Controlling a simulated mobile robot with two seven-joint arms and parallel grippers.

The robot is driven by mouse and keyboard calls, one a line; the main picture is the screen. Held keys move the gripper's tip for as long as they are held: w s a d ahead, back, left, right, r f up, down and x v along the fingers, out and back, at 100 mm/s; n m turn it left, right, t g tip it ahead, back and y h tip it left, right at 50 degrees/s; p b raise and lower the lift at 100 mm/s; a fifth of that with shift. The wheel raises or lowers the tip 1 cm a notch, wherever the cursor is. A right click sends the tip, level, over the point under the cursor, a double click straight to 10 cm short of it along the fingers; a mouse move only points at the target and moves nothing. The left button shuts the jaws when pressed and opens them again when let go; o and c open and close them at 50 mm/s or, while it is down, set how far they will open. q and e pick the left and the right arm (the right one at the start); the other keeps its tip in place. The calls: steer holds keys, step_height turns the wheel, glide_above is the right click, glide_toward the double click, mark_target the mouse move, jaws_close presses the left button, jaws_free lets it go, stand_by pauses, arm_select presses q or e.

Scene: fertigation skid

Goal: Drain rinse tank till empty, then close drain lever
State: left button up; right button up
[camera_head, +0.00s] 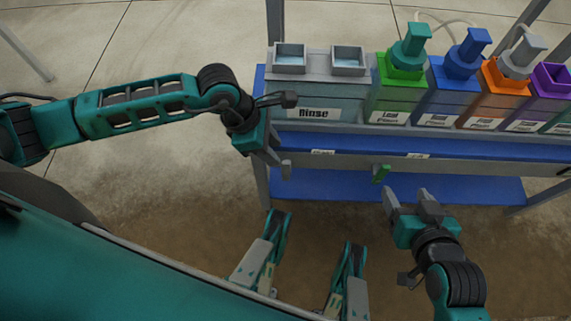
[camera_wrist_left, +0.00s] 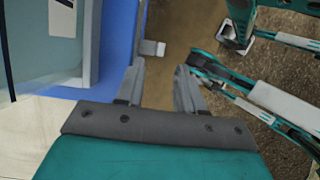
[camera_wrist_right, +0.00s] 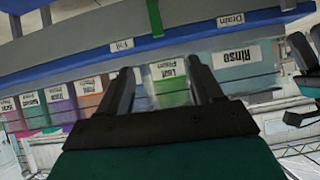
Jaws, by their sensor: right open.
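The rinse tank (camera_head: 345,108) stands at the left end of the rack, its label facing me. It also shows in the right wrist view (camera_wrist_right: 262,76). I cannot tell its liquid level. The small grey drain lever (camera_wrist_left: 152,48) hangs below the blue shelf edge, near the Drain label (camera_wrist_right: 230,20). My left gripper (camera_wrist_left: 160,66) is open, its fingertips just short of the lever, which sits by the left finger. In the head view my left gripper (camera_head: 277,163) partly overlaps the lever. My right gripper (camera_head: 406,193) is open and empty, below a green lever (camera_head: 381,174).
Right of the rinse tank stand green (camera_head: 397,98), blue (camera_head: 448,98) and orange (camera_head: 500,100) tanks with capped tops, then a purple one (camera_head: 548,90). A lower blue shelf (camera_head: 340,187) runs beneath. The floor in front of the rack is clear apart from my own parts.

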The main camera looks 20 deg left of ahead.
mark_target(284, 162)
arm_select(q)
steer(key=b+x, duration=0.2)
steer(key=x, duration=0.6)
steer(key=shift+d+f, duration=0.1)
steer(key=shift+f, duration=0.05)
jaws_close()
stand_by(0.3)
